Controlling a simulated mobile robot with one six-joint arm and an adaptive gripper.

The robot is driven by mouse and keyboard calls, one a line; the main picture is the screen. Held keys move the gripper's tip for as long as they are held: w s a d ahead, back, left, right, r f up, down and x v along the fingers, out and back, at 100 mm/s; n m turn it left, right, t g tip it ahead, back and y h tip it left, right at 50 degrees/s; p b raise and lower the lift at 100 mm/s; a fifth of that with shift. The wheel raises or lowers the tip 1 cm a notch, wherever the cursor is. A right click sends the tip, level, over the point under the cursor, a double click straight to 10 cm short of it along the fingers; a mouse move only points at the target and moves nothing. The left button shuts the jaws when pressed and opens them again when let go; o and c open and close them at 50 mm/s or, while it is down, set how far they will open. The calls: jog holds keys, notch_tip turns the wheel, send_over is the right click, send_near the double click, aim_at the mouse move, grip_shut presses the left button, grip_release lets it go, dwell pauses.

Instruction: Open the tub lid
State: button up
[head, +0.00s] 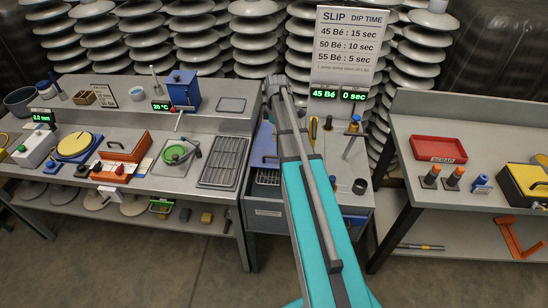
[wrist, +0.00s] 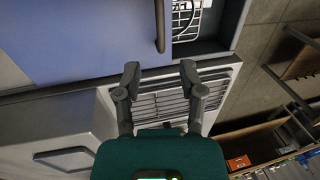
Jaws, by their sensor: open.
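The blue tub lid (wrist: 90,38) fills the upper left of the wrist view, with a dark bar handle (wrist: 159,28) near its right edge. In the head view the lid (head: 264,146) shows partly behind my arm. A wire basket (wrist: 188,20) shows in the tub opening beside the lid, so the lid does not cover the whole opening. My gripper (wrist: 160,68) is open and empty, its fingers apart below the handle in the picture and not touching it. In the head view my arm hides part of the tub station, and the fingers cannot be made out.
A slotted drain rack (wrist: 165,105) lies beneath my gripper; it is on the left bench in the head view (head: 222,162). A blue box (head: 182,90) stands behind it. A dip-time sign (head: 348,50) rises behind the tub. The right bench holds a red scrap tray (head: 438,149).

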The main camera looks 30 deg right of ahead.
jog(key=b, duration=0.8)
send_over(275, 153)
jog(key=s+a, duration=0.3)
jog(key=s, duration=0.2)
jog(key=shift+w+d+f, duration=0.1)
jog(key=shift+f, duration=2.05)
jog(key=shift+w+d+f, duration=0.1)
jog(key=shift+f, duration=2)
grip_shut()
